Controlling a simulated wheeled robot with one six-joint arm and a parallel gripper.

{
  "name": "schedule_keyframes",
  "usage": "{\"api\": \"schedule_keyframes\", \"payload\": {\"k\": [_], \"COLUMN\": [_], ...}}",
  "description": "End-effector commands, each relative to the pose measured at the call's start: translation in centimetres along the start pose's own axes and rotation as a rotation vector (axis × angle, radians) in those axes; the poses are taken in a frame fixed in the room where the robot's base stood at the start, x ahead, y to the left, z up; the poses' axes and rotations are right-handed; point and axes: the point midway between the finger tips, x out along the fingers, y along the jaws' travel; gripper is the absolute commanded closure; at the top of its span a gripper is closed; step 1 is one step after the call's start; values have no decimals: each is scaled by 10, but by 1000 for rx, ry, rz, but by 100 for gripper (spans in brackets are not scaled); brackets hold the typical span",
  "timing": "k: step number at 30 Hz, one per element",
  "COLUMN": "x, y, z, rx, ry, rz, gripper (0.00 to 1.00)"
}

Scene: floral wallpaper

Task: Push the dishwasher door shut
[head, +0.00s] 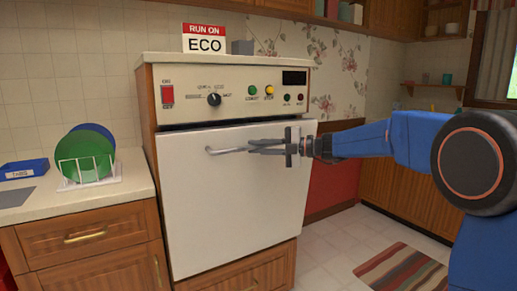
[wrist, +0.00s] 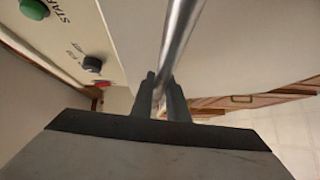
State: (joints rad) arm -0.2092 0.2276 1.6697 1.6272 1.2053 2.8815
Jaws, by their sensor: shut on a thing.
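The white dishwasher door (head: 230,210) stands upright or nearly so below the control panel (head: 235,93), with a dark line between them. I cannot tell whether it is fully shut. The metal bar handle (head: 222,150) runs across the door's upper part. My gripper (head: 258,146) reaches in from the right and is shut on the handle. In the wrist view the handle (wrist: 180,35) passes between the two dark fingers of my gripper (wrist: 163,85). The fingers hide part of the handle in the head view.
A counter at left holds a dish rack (head: 92,178) with green and blue plates and a blue tray (head: 22,169). An "ECO" sign (head: 204,39) stands on the dishwasher top. A striped rug (head: 403,272) lies on the open tiled floor at right.

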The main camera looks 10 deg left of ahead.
Motion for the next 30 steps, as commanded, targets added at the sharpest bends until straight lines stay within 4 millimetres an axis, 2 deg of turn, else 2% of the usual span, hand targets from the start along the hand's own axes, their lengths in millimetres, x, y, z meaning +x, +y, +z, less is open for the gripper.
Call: {"api": "schedule_keyframes", "payload": {"k": [2,14,20,30], "x": [0,-6,-36,-104], "y": [-1,-1,0,-1], "z": [1,1,1,2], "rx": [1,1,0,0], "ry": [-2,-2,-4,-5], "rz": [-1,0,0,0], "gripper": [78,78,78,78]}}
